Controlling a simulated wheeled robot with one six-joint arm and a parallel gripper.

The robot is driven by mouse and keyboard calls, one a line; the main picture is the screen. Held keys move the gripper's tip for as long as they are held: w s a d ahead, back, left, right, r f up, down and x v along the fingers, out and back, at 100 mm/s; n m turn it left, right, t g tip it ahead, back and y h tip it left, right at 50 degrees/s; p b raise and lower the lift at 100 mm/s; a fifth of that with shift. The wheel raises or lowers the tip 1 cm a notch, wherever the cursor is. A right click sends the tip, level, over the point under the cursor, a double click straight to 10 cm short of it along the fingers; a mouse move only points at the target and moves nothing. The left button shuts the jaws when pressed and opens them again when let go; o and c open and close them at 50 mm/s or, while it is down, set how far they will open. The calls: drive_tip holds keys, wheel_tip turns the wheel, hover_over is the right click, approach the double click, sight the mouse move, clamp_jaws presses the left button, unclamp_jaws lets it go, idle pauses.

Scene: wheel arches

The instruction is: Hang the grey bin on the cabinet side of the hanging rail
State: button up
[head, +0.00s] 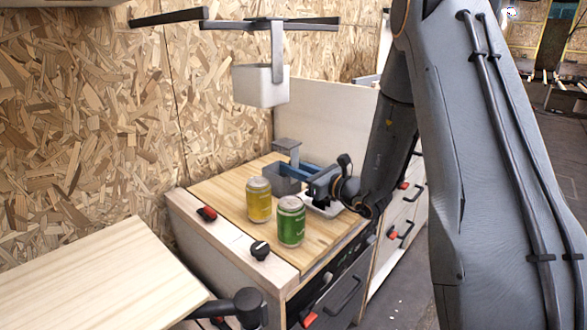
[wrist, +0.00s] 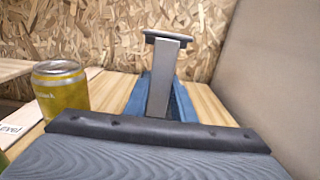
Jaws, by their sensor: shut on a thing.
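The grey bin (head: 283,182) stands on or just above the wooden worktop, at the far end of it. Its upright hanger strap, with a hook plate on top, rises above it and shows in the wrist view as a grey strap (wrist: 162,85). My gripper (head: 298,172) comes from the right with its blue fingers shut on the grey bin, seemingly at the strap. The wrist view shows the blue fingers on both sides of the strap. The hanging rail (head: 305,23) is dark and fixed on the chipboard wall above. The bin's underside contact is hidden.
A white bin (head: 260,86) hangs from the rail. A yellow can (head: 259,200) and a green can (head: 291,222) stand on the worktop (head: 232,197) near my gripper. Another dark bar (head: 168,17) is at the left.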

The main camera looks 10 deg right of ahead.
drive_tip(key=shift+r, duration=0.1)
clamp_jaws()
drive_tip(key=shift+r+p, duration=0.85)
drive_tip(key=shift+r, duration=0.35)
drive_tip(key=shift+p+v, duration=1.8)
drive_tip(key=shift+v, duration=6.2)
